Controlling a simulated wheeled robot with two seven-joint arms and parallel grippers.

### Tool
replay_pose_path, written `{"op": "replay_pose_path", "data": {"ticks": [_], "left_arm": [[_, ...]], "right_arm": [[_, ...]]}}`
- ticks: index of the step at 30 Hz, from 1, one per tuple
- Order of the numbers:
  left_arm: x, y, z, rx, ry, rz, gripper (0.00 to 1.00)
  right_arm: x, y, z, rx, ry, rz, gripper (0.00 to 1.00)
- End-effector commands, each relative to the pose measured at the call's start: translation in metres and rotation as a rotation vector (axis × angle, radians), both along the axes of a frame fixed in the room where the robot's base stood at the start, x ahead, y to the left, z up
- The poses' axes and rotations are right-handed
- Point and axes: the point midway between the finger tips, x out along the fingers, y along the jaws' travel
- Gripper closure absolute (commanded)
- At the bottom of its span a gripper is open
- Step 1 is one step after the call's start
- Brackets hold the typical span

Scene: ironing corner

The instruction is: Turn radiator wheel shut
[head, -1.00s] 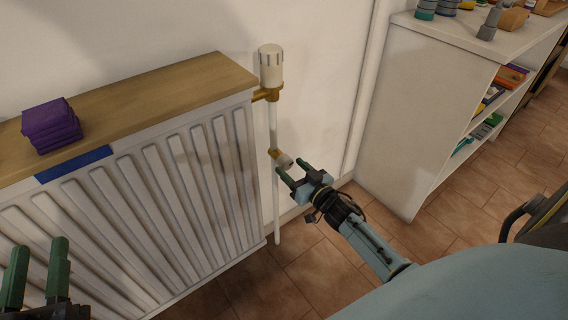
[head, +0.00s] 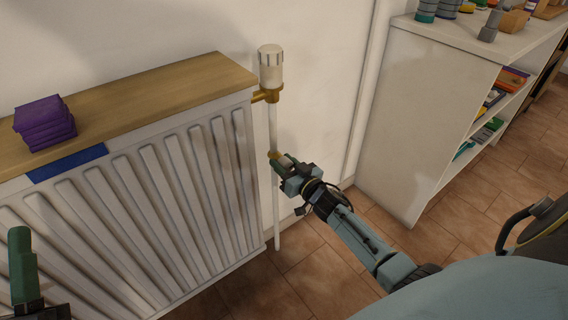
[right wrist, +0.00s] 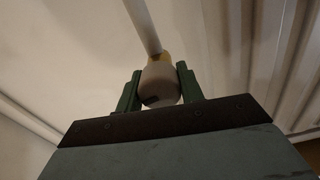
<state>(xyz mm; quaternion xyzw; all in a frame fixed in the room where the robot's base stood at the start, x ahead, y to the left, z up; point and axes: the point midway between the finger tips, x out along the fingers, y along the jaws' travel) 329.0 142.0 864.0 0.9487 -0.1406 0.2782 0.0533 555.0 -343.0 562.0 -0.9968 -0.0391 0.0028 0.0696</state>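A small whitish wheel with a brass fitting (head: 274,155) sits low on the thin white pipe beside the radiator. In the right wrist view the round pale wheel (right wrist: 160,86) lies between the two green fingers, which meet it on both sides. My right gripper (head: 284,165) is shut on this wheel and hides most of it in the head view. A larger white ribbed valve head (head: 270,65) stands upright above it on a brass joint, untouched. My left gripper (head: 23,265) shows at the lower left with one green finger visible, so its opening cannot be told.
The white radiator (head: 150,205) with a wooden shelf top (head: 150,92) fills the left. A purple stack (head: 45,125) and a blue strip (head: 68,162) are on it. A white shelf unit (head: 415,120) stands at the right. The tiled floor (head: 310,270) between is clear.

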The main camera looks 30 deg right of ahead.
Motion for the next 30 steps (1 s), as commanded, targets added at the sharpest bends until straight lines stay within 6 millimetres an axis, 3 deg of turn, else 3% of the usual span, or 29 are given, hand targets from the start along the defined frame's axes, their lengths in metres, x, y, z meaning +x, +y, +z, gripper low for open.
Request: {"op": "replay_pose_path", "data": {"ticks": [1, 5, 17, 30], "left_arm": [[0.0001, 0.0000, -0.0001, 0.000, 0.000, 0.000, 0.64], [0.0001, 0.0000, -0.0003, 0.000, 0.001, 0.000, 0.64], [0.0015, -0.0004, -0.0008, 0.004, 0.015, 0.000, 0.64], [0.0052, -0.0016, -0.0065, 0.023, 0.085, -0.001, 0.64]], "right_arm": [[-0.0001, -0.0001, -0.0001, 0.000, 0.000, 0.000, 0.69], [-0.0002, 0.0000, 0.0000, 0.000, 0.000, 0.000, 0.86], [-0.0003, 0.0002, 0.0000, -0.077, -0.006, 0.000, 0.86], [-0.0004, 0.0005, -0.0001, -0.439, -0.034, -0.001, 0.86]]}}
